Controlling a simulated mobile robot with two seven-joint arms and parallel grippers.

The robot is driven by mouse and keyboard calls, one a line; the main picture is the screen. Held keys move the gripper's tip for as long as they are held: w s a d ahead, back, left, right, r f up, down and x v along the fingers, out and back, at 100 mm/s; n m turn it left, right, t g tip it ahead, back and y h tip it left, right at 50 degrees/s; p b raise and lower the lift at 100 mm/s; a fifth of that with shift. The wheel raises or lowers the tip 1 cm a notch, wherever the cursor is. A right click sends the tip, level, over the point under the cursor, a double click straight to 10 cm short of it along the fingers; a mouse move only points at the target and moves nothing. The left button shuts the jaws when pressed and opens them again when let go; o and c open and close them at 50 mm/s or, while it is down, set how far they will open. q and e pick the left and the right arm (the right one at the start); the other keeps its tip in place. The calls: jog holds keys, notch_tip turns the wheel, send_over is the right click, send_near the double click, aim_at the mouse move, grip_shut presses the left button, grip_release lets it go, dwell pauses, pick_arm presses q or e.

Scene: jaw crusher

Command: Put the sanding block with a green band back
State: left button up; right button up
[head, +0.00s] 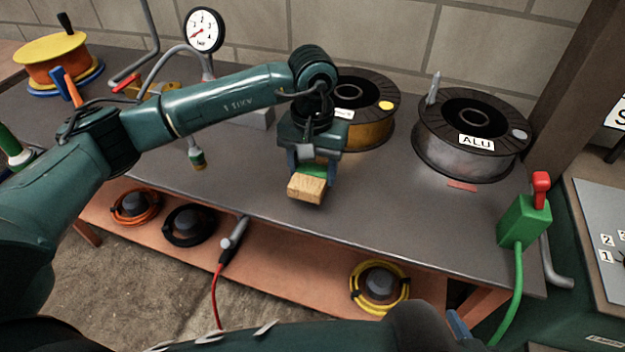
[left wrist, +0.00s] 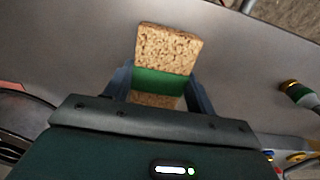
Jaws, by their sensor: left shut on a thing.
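The sanding block with a green band (head: 307,187) is a tan, cork-like block in the middle of the head view, over the dark grey bench top. My left gripper (head: 318,163) is shut on it, with the fingers on either side at the green band. In the left wrist view the block (left wrist: 167,48) sticks out past the fingers of my left gripper (left wrist: 158,88). Whether the block touches the bench top or hangs just above it, I cannot tell.
Two wire spools stand behind, one labelled ALU (head: 472,135) and a golden one (head: 365,110). A pressure gauge (head: 204,30) stands at the back left. A green box with a red switch (head: 524,220) is at the right edge. The bench top (head: 400,210) is clear right of the block.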

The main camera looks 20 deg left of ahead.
aim_at(312, 171)
pick_arm(q)
notch_tip(312, 171, down, 3)
jog(key=shift+f, duration=0.15)
jog(key=shift+f, duration=0.25)
jog(key=o, duration=1)
jog(key=shift+r, duration=0.1)
jog(key=shift+c, duration=0.2)
jog(key=shift+r, duration=0.1)
jog(key=shift+r, duration=0.3)
notch_tip(312, 171, up, 11)
jog(key=shift+f, duration=0.15)
jog(key=shift+r, duration=0.4)
